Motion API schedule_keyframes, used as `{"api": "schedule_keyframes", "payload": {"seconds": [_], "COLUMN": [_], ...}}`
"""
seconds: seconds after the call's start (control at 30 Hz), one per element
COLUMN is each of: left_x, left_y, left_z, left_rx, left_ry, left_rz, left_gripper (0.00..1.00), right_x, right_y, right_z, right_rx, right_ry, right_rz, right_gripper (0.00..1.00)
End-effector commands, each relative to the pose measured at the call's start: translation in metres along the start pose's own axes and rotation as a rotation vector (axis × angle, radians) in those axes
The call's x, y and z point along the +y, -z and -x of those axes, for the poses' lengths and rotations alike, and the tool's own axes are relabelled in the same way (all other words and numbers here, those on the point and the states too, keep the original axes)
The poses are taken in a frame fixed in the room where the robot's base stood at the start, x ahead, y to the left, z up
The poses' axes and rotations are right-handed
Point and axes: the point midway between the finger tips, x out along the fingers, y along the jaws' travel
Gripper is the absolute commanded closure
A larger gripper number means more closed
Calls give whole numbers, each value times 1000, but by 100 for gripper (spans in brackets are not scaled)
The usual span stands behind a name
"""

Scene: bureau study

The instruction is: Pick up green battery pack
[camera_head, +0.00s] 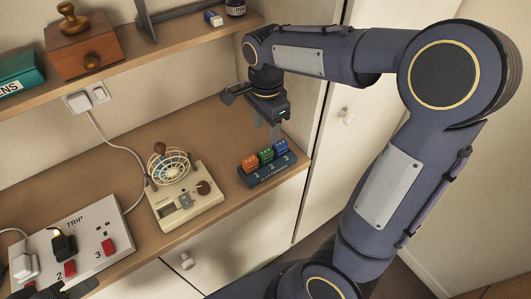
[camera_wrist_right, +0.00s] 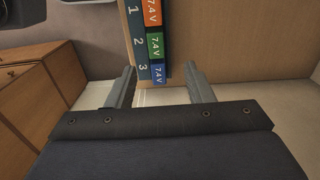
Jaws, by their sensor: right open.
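The green battery pack (camera_head: 265,155) sits in a dark blue holder (camera_head: 267,178), between a red-orange pack (camera_head: 249,163) and a blue pack (camera_head: 281,148). In the right wrist view the green pack (camera_wrist_right: 155,45) is marked 7.4V and lies beside the number 2. My right gripper (camera_head: 268,134) is open and empty, above and behind the holder, pointing down. In its wrist view the jaws (camera_wrist_right: 160,68) stand apart, with the blue pack (camera_wrist_right: 158,75) showing between the tips. A dark part of my left gripper (camera_head: 55,290) shows at the bottom left edge; its jaws are unclear.
A cream device with a wire cage (camera_head: 172,168) stands left of the holder. A white socket box (camera_head: 80,240) with red switches is further left. A shelf (camera_head: 150,60) runs above. The desk's right edge lies close to the holder.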

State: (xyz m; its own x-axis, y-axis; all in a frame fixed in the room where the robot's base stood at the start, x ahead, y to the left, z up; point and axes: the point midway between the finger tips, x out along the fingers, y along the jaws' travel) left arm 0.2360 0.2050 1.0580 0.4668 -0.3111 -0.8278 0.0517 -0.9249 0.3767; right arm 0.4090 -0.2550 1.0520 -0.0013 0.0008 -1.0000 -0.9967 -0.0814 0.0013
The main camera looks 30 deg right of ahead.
Motion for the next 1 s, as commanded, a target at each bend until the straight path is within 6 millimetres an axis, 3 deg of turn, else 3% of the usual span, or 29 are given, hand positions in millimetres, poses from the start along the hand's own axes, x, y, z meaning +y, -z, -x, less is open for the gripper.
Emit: {"api": "schedule_keyframes", "payload": {"seconds": [0.5, 0.8, 1.0], "left_x": [2, 2, 2], "left_y": [3, 3, 3], "left_z": [5, 5, 5], "left_rx": [0, 0, 0], "left_ry": [0, 0, 0], "left_rz": [0, 0, 0], "left_gripper": [64, 64, 64], "right_x": [4, 3, 3], "right_y": [-3, -4, -4], "right_z": [-67, -72, -72], "right_rx": [1, 0, -1], "right_ry": [-5, -1, -1], "right_rz": [-5, -3, -3], "right_gripper": [53, 53, 78]}}
